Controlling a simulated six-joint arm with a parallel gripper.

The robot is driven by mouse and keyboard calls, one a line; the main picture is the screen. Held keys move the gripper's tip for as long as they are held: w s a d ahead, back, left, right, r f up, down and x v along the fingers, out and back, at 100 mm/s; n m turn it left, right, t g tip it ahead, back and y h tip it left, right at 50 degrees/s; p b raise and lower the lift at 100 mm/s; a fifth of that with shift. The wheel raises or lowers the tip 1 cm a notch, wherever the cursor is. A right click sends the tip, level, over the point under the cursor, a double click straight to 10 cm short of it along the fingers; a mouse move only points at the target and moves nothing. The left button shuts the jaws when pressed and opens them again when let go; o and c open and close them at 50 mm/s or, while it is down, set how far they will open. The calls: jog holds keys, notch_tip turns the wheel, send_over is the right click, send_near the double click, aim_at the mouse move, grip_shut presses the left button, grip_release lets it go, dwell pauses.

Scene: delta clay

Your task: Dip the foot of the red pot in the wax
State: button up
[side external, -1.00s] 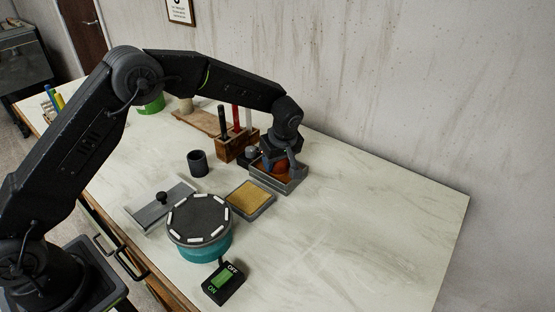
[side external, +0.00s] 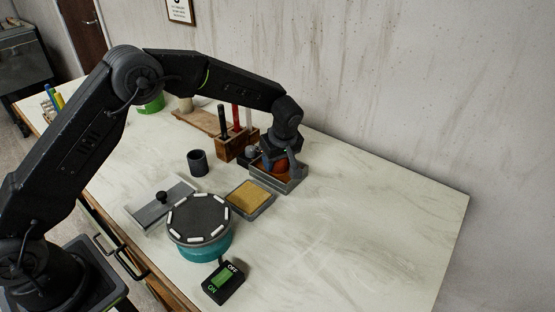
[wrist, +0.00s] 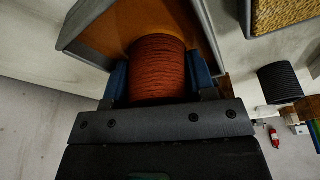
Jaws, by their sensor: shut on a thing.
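The red pot (wrist: 157,68) is a ribbed, red-brown round body. In the wrist view it sits between the two blue fingers of my gripper (wrist: 158,84), which is shut on it. In the side view my gripper (side external: 276,160) points down at the grey wax tray (side external: 281,185), with the red pot (side external: 281,167) between its fingers and over or inside the tray. The tray has an orange-brown inside, also seen in the wrist view (wrist: 120,25). The pot's foot is hidden, so I cannot tell whether it touches the wax.
A tan sponge-like pad in a grey tray (side external: 249,198) lies beside the wax tray. A dark cup (side external: 198,163), a wooden tool block (side external: 232,148), a round turntable (side external: 199,218) and an on/off switch box (side external: 223,284) stand nearby. The table's right side is clear.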

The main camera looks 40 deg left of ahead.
jog(key=shift+r, duration=0.15)
jog(key=shift+r, duration=1.6)
jog(key=shift+r, duration=1.45)
